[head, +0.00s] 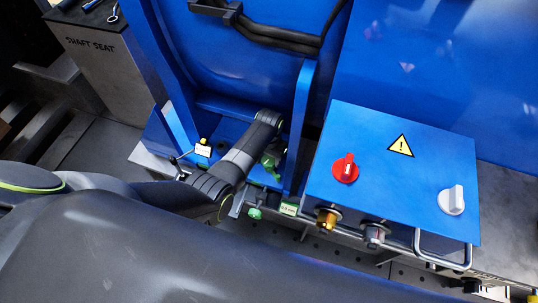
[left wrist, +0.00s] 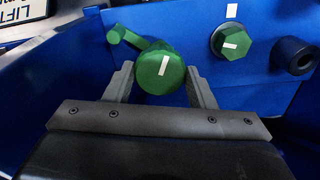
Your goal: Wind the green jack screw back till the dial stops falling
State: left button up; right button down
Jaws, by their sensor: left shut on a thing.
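The green jack screw (left wrist: 160,68) has a round green head with a white mark and a small green side arm at its upper left. In the left wrist view my left gripper (left wrist: 159,82) has one finger on each side of this head and is shut on it. A second green screw (left wrist: 232,42), with a hexagonal head and a white mark, stands apart to the right. In the head view my left arm reaches down by the blue frame and its fingertips are hard to make out. A small white-faced piece with a yellow top (head: 203,149) stands left of the arm; its reading is illegible.
A blue control box (head: 390,165) with a red knob (head: 345,168) and a white knob (head: 452,200) stands to the right. A blue upright (head: 300,125) is close beside my arm. A grey block marked SHAFT SEAT (head: 105,75) is at the upper left.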

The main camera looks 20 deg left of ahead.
pick_arm(q)
jog(key=shift+r+n+p, duration=0.15)
jog(key=shift+n+p, duration=0.3)
jog(key=shift+n, duration=0.35)
jog(key=n+p, duration=0.1)
jog(key=n, duration=0.1)
jog(key=shift+n, duration=0.3)
jog(key=shift+w+n+p, duration=0.1)
jog(key=shift+n+p, duration=0.4)
jog(key=shift+n, duration=1.3)
pick_arm(e)
jog(key=shift+s+d+r, duration=0.1)
jog(key=shift+s, duration=0.7)
jog(key=shift+s+d+r, duration=0.1)
jog(key=shift+s, duration=0.65)
jog(key=shift+w, duration=0.2)
pick_arm(q)
jog(key=o, duration=1)
